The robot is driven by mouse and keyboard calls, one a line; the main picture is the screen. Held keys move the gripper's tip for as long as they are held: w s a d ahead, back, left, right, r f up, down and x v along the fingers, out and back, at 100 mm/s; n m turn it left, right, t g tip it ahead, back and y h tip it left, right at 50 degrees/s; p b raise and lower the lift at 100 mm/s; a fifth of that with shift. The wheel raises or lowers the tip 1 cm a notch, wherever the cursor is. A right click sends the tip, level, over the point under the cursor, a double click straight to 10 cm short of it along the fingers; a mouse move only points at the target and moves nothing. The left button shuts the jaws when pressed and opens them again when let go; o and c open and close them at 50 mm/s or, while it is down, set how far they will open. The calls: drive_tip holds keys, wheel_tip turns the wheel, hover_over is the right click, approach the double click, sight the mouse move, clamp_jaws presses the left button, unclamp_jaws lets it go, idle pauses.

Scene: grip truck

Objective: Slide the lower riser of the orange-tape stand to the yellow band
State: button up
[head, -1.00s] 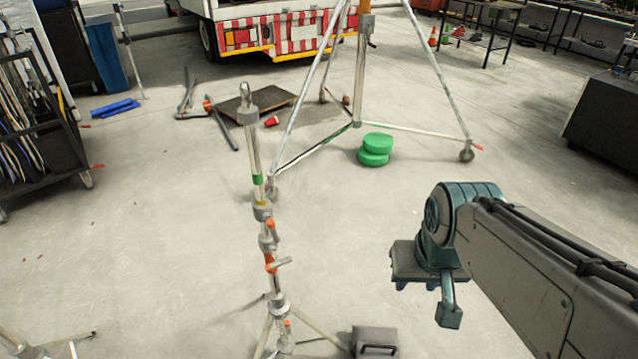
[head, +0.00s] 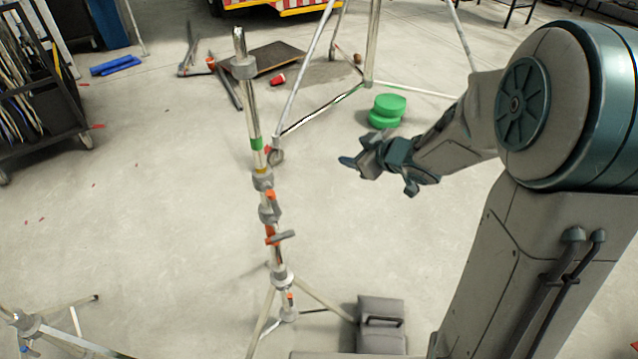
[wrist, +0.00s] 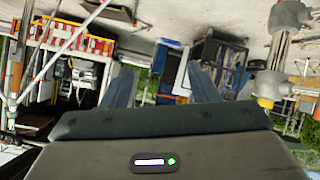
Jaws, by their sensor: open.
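The orange-tape stand (head: 268,232) rises upright at the left of centre in the head view, on spread legs. Orange tape shows on its middle part beside grey collars and a side handle. A yellow band (head: 260,171) sits just above a collar (head: 262,182), with a green band (head: 257,143) higher up. My gripper (head: 358,160) is open and empty, to the right of the stand, apart from it and pointing left. In the wrist view both fingers (wrist: 160,86) are spread with nothing between them. Part of a metal post with collars (wrist: 282,50) shows at that view's right edge.
A taller tripod (head: 372,45) stands behind, with green discs (head: 388,110) near its base. A cart (head: 50,130) is at the left. Other stand legs (head: 60,335) show at lower left.

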drive_tip(key=s+a+f+n+g+y, duration=0.3)
drive_tip(key=a+f+y, duration=0.1)
drive_tip(key=a, duration=0.1)
drive_tip(key=n+g+y+b, duration=0.2)
drive_tip(key=g+y, duration=0.1)
drive_tip(key=g, duration=0.2)
approach(265, 196)
drive_tip(key=b+x, duration=0.1)
drive_tip(key=x, duration=0.2)
drive_tip(key=w+f+b+x, duration=0.1)
drive_tip(key=b+x, duration=0.1)
drive_tip(key=x, duration=0.2)
drive_tip(key=b+x, duration=0.1)
drive_tip(key=x, duration=0.3)
drive_tip(key=shift+w+d+f, duration=0.15)
drive_tip(key=shift+w+f, duration=0.1)
drive_tip(key=shift+f, duration=0.05)
drive_tip(key=c, duration=1.2)
